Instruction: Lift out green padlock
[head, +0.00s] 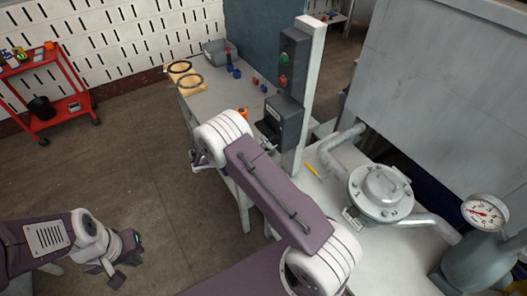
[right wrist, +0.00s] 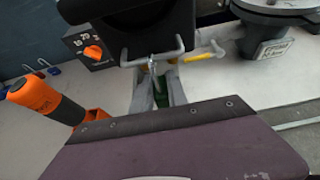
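In the right wrist view a small green patch (right wrist: 162,101), likely the green padlock, shows between the two grey fingers of my right gripper (right wrist: 160,82). Most of it is hidden, and I cannot tell whether the fingers touch it. A grey bent bar (right wrist: 153,61) lies just above the fingertips, under a large black part. In the head view my right arm covers the padlock. My left gripper (head: 122,268) hangs at the lower left, away from the bench; its finger gap is unclear.
The grey bench (head: 222,98) carries a black box (head: 280,122) beside a post. A valve (head: 381,188) and gauge (head: 484,212) stand further right.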

